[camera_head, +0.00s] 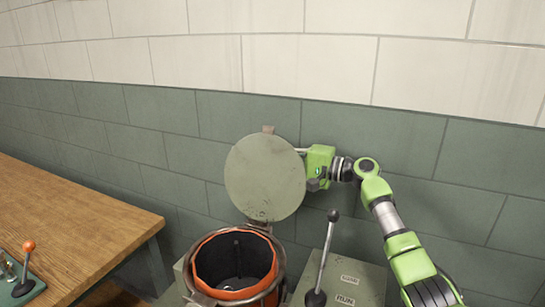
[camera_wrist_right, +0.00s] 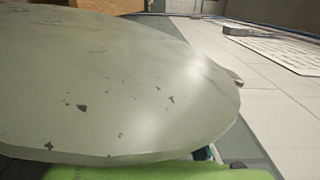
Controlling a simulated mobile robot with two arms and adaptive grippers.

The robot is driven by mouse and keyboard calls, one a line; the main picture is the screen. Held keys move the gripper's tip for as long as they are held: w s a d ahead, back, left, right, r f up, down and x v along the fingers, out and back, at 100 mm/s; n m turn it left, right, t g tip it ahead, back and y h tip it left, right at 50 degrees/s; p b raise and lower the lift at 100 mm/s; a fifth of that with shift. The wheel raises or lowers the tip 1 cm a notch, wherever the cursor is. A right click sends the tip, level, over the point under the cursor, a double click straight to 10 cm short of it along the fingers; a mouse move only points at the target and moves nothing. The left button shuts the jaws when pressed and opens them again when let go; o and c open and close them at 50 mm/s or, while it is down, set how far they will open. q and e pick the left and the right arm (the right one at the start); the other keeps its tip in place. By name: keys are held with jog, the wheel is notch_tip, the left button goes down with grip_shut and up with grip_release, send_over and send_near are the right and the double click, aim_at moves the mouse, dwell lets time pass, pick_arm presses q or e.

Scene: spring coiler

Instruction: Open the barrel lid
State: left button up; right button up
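The barrel lid (camera_head: 265,178) is a round grey-green disc standing raised on edge above the back rim of the barrel. The barrel (camera_head: 238,293) is open at the top, with an orange inner rim and a dark inside. My right gripper (camera_head: 310,168) is at the lid's right edge, touching or very close to it; its fingers are mostly hidden behind the lid. In the right wrist view the lid (camera_wrist_right: 110,85) fills much of the picture, with the green gripper body below it. My left gripper is not in view.
A grey-green control box (camera_head: 352,283) with a black-knobbed lever (camera_head: 325,250) stands right of the barrel. A wooden table (camera_head: 70,225) is at the left, with an orange-knobbed lever (camera_head: 25,265) near its front. A tiled wall (camera_head: 390,140) is close behind the lid.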

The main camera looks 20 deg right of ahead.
jog(key=v, duration=1.2)
jog(key=shift+w, duration=0.1)
dwell(0.4)
